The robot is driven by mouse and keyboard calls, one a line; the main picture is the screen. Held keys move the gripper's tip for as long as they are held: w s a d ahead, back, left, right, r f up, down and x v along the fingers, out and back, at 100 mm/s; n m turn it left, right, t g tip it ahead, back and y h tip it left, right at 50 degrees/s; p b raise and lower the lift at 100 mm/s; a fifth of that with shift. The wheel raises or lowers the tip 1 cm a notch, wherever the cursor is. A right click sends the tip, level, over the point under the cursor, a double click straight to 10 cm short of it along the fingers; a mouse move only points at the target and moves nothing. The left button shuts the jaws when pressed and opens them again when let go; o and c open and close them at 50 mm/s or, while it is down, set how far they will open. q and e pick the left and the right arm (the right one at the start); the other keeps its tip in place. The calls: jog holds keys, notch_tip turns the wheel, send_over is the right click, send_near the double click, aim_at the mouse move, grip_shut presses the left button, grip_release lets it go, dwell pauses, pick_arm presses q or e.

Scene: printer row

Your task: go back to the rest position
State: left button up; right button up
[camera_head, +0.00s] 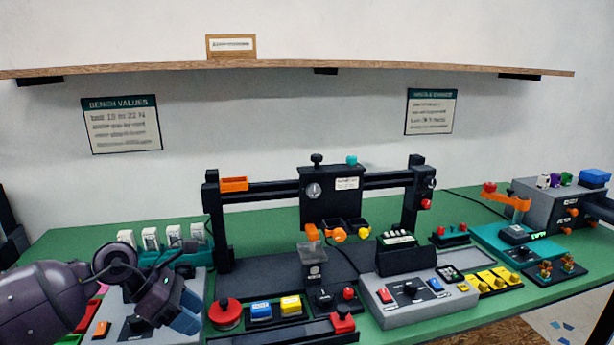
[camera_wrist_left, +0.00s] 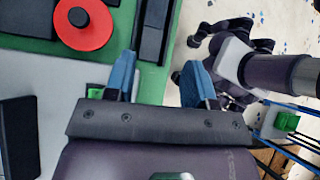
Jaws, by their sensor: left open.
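My left gripper (camera_head: 182,312) has blue fingers and hangs over the front left of the bench, in front of the row of white blocks. In the left wrist view my left gripper (camera_wrist_left: 157,80) is open, with nothing between its fingers. The fingers are at the bench's front edge, with bare floor beyond the right finger. Purple and dark links of mine show at the upper right of the wrist view. I cannot make out the jaws of my right gripper there.
A red round button (camera_head: 225,313) stands just right of my left gripper; it also shows in the left wrist view (camera_wrist_left: 84,22). A grey control panel (camera_head: 420,303) and a black gantry (camera_head: 331,196) fill the middle of the green bench (camera_head: 80,240). A wooden shelf (camera_head: 300,66) runs above.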

pick_arm(q)
jog(key=s+d+r+n+t+h, duration=0.35)
jog(key=d+n+t+h, duration=0.5)
jog(key=n, duration=0.45)
jog(key=s+a+f+n+t+y, duration=0.2)
jog(key=s+a+f+n+y, duration=0.25)
jog(key=n, duration=0.45)
jog(key=s+a+f+n+t+y, duration=0.1)
jog(key=s+a+f+n+y, duration=0.15)
jog(key=a+n+y, duration=0.45)
jog(key=s+a+f+n+t+y, duration=0.2)
jog(key=f+n+y, duration=0.2)
jog(key=n+y, duration=0.55)
jog(key=s+f+n+g+h, duration=0.1)
jog(key=s+f+n+g, duration=0.25)
jog(key=s, duration=0.35)
jog(key=s+a+f+n+g+h, duration=0.1)
jog(key=s+f+n+g, duration=0.25)
jog(key=s, duration=0.45)
jog(key=s+f+n+g+h, duration=0.1)
jog(key=s+f+n+g, duration=0.3)
jog(key=s, duration=0.3)
jog(key=w+f+t, duration=0.6)
jog(key=w+t, duration=0.1)
jog(key=w, duration=0.1)
jog(key=shift+d+m+h, duration=0.15)
jog(key=shift+m+h, duration=0.2)
jog(key=shift+h, duration=0.1)
